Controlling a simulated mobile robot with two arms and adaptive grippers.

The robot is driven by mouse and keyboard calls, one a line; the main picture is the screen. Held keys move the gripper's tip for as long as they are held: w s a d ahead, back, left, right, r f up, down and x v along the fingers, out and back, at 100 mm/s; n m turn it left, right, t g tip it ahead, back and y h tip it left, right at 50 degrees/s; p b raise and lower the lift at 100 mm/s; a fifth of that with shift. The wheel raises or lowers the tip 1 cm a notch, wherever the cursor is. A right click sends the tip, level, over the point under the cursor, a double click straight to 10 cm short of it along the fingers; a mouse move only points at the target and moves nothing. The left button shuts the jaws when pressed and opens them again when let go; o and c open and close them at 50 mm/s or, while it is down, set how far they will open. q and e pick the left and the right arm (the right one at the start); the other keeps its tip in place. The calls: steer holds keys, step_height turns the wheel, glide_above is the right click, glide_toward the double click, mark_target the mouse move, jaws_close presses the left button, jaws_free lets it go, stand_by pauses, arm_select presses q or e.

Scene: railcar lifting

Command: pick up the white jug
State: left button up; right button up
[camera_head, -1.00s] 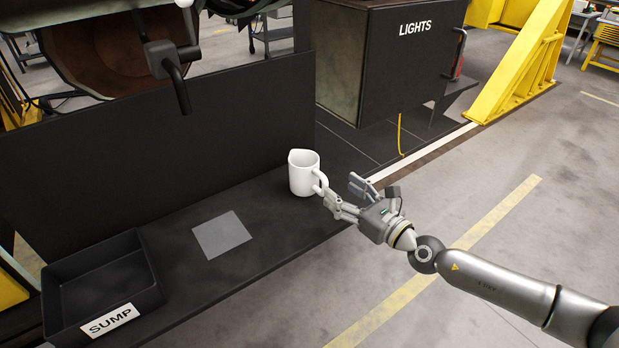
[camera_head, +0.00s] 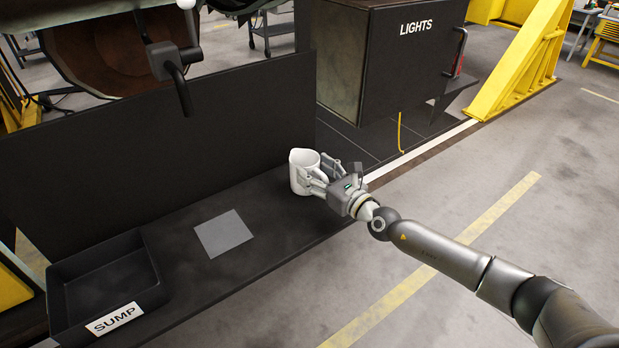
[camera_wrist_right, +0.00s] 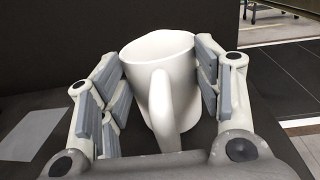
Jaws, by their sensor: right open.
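The white jug (camera_head: 300,172) stands upright on the dark bench, near its right end. Its handle faces my right gripper, as the right wrist view shows the jug (camera_wrist_right: 160,60) with the handle toward the camera. My right gripper (camera_head: 326,176) is open around the jug's handle side. In the right wrist view the gripper's (camera_wrist_right: 160,95) fingers stand on both sides of the jug. The right fingers are very close to its wall; I cannot tell whether they touch. My left gripper is not in view.
The dark bench (camera_head: 270,215) has a tall back panel (camera_head: 150,150) behind it. A grey square plate (camera_head: 223,233) lies left of the jug. A black tray labelled SUMP (camera_head: 105,262) sits farther left. A LIGHTS box (camera_head: 400,60) stands behind at the right.

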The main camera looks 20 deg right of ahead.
steer(key=shift+d, duration=0.1)
steer(key=shift+s, duration=0.1)
steer(key=shift+c, duration=1.2)
steer(key=c, duration=0.5)
steer(key=shift+r, duration=0.2)
